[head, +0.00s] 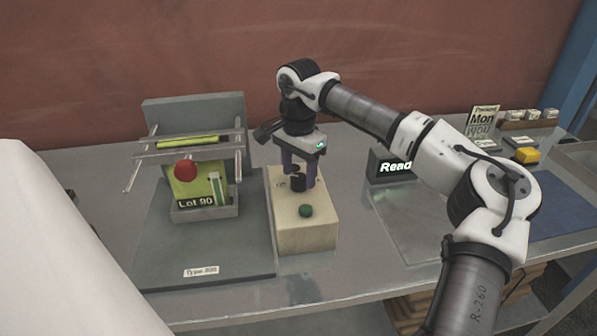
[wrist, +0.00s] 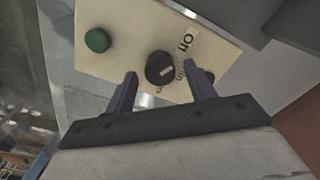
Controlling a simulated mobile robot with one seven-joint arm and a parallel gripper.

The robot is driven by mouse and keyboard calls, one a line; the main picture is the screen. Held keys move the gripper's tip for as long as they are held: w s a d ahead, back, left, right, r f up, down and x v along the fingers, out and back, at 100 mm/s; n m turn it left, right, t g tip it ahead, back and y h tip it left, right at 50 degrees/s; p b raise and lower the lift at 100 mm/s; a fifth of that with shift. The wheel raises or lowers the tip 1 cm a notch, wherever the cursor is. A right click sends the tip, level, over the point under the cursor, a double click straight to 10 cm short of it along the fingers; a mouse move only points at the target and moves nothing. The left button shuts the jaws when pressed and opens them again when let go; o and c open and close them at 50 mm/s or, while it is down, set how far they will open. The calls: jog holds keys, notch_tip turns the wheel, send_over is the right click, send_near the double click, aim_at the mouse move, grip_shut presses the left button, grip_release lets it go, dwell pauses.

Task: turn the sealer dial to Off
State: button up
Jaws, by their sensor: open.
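The sealer dial (wrist: 160,68) is a black round knob on the cream top of the sealer box (head: 305,238). In the wrist view a light mark shows on the knob, turned to the picture's right side; I cannot tell exactly which label it points at. The label "Off" (wrist: 186,42) lies up and right of the knob. Another label is partly hidden behind the right finger. My gripper (wrist: 163,82) is open, its purple fingers on either side of the dial, with visible gaps. In the head view the dial (head: 298,182) shows between the fingers.
A green button (head: 306,210) is on the box in front of the dial. A display (head: 391,167) reading "Read" is on the right, partly behind my arm.

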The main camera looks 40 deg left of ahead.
aim_at(298, 177)
notch_tip(298, 177, up, 13)
jog(key=b, duration=0.2)
jog(key=shift+r, duration=0.15)
dwell(0.4)
